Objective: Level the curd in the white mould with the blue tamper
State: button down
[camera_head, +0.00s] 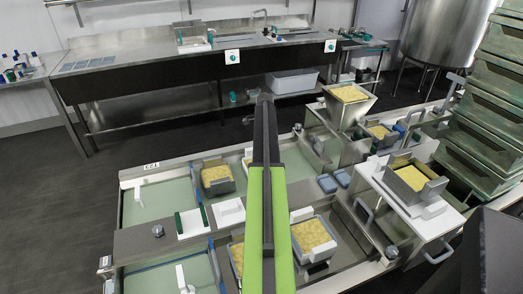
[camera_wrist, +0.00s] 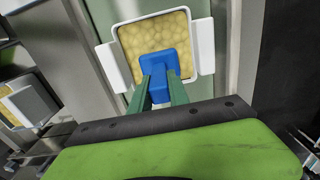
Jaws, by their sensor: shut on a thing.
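The white mould (camera_wrist: 201,48) shows in the wrist view, with a white flange on each side. It is filled with pale yellow lumpy curd (camera_wrist: 130,42). The blue tamper (camera_wrist: 157,63) is over the lower middle of the curd, inside the mould's outline. My gripper (camera_wrist: 161,90) has two green fingers shut on the tamper. Whether the tamper touches the curd cannot be told, and the curd under it is hidden. In the head view my arm hides the gripper and tamper, and I cannot pick out the white mould for sure.
Grey moulds of curd (camera_head: 217,178) (camera_head: 311,237) stand on the table on both sides of my arm. A steel hopper of curd (camera_head: 347,103) stands farther back. Green crates (camera_head: 487,115) are stacked at the right. A sink bench (camera_head: 150,65) is behind, with dark floor before it.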

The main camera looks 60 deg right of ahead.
jog(key=shift+w+a, duration=0.7)
jog(key=shift+a, duration=0.2)
jog(key=shift+w+a, duration=0.65)
jog(key=shift+a, duration=0.25)
jog(key=shift+d, duration=0.1)
dwell(0.5)
jog(key=shift+s, duration=0.1)
dwell(1.5)
notch_tip(320, 180, up, 10)
jog(key=p, duration=0.9)
jog(key=shift+p, duration=0.4)
